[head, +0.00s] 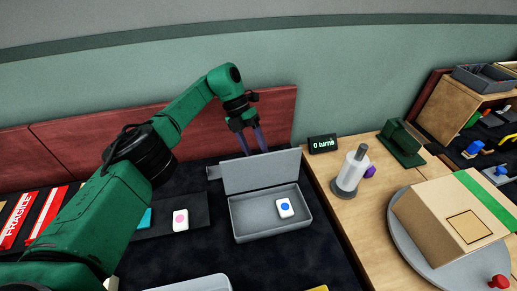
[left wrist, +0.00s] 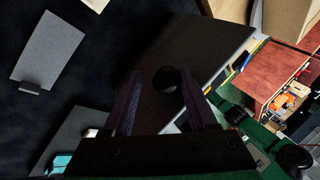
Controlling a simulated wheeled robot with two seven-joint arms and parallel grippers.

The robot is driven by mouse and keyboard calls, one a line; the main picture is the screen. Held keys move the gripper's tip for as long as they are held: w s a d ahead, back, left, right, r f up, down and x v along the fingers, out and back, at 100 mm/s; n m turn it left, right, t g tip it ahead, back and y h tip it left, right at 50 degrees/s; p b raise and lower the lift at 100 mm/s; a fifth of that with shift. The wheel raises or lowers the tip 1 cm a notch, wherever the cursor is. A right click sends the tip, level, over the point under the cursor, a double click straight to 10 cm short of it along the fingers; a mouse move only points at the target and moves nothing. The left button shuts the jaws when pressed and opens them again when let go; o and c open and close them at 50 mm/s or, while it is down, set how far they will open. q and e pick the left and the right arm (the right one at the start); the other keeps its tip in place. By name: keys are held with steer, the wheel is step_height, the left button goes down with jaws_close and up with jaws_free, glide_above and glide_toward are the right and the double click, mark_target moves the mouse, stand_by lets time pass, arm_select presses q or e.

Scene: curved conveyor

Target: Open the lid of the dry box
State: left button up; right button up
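The dry box (head: 240,232) is a grey open-topped box in the middle of the head view. Its grey lid (head: 262,172) stands up along the back edge, so the inside shows. A white block with a blue dot (head: 284,207) lies inside at the right. My left gripper (head: 251,153) is just behind the lid's upper edge, fingers pointing down. The fingers also show in the left wrist view (left wrist: 158,105), near a dark panel I cannot identify surely. My right gripper is not in view.
A white block with a pink dot (head: 180,220) lies on a dark tray (head: 198,210) left of the box. A grey-white cylinder device (head: 348,178), a "0 turns" display (head: 323,144) and a cardboard box (head: 445,212) on a round plate stand on the wooden table at right.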

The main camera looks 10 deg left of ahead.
arm_select(q)
steer(key=shift+a+f, duration=0.1)
steer(key=shift+f, duration=0.05)
steer(key=shift+d+r, duration=0.3)
step_height(320, 180, up, 20)
steer(key=p, duration=0.5)
steer(key=shift+f, duration=0.1)
steer(key=shift+f, duration=0.1)
